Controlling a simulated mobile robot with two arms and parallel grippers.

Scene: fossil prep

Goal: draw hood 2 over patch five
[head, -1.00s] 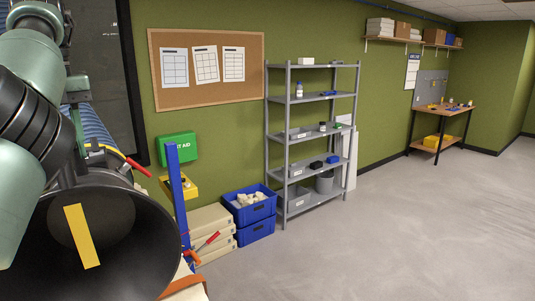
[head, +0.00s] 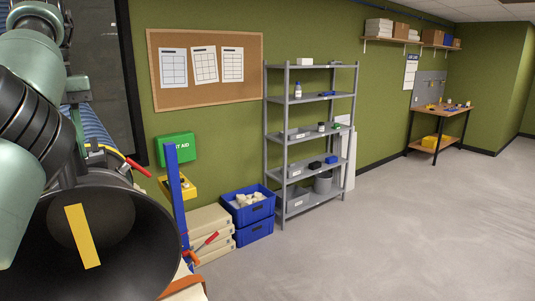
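A large dark, flared hood (head: 128,235) with a yellow strip (head: 82,236) on it fills the lower left of the head view. I cannot read a number on it. A red-handled lever (head: 138,168) is beside its top. My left arm comes in from the left in front of the hood. Its gripper is not clearly visible, and the hood or arm may hide it. My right gripper is out of view. No patch marked five can be made out.
Blue crates (head: 249,208) and stacked beige slabs (head: 212,218) stand by the wall. A blue post (head: 177,200) rises beside the hood. A grey shelf rack (head: 286,150) and a workbench (head: 440,113) stand farther back. The floor (head: 400,240) at right is clear.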

